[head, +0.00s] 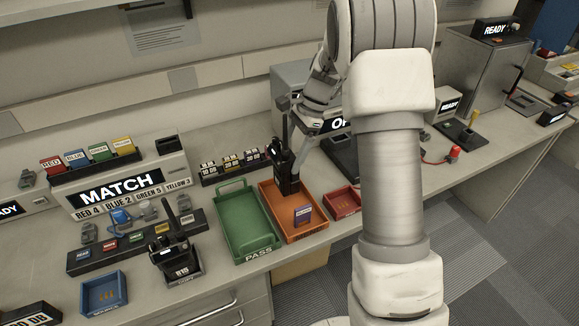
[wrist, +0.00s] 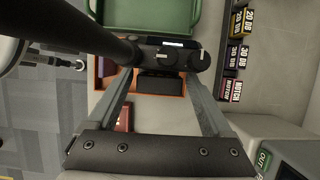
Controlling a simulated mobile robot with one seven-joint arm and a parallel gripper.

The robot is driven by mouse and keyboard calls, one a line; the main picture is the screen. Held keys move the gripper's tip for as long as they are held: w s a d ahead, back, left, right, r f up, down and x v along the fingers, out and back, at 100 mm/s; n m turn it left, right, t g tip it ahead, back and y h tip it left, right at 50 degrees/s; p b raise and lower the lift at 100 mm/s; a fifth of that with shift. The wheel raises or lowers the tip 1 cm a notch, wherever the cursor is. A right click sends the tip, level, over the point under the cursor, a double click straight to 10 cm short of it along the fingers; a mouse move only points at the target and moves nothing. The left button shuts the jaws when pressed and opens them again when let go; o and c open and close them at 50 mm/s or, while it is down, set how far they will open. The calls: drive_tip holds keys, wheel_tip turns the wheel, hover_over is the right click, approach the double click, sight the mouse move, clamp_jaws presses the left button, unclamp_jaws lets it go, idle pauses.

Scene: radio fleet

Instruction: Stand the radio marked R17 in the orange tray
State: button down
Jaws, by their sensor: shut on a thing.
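A black radio (head: 284,168) with an antenna is upright inside the back part of the orange tray (head: 291,233). I cannot tell whether its base touches the tray floor, and its marking is not readable. My gripper (head: 293,128) is shut on its upper part. In the wrist view, the radio's top (wrist: 172,57) with its knobs is between the two fingers of my gripper (wrist: 160,78), and the antenna runs toward the upper left. The tray's orange edge (wrist: 183,82) shows below it.
The green PASS tray (head: 246,222) adjoins on the left. A small red tray (head: 342,202) is on the right. A row of black labelled blocks (head: 234,166) stands behind. Another radio, marked R15 (head: 174,258), stands at front left. My arm hides part of the bench.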

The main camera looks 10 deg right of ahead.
drive_tip(key=shift+w+a+f, duration=0.15)
drive_tip(key=shift+f+b, duration=0.3)
drive_tip(key=shift+f, duration=1.65)
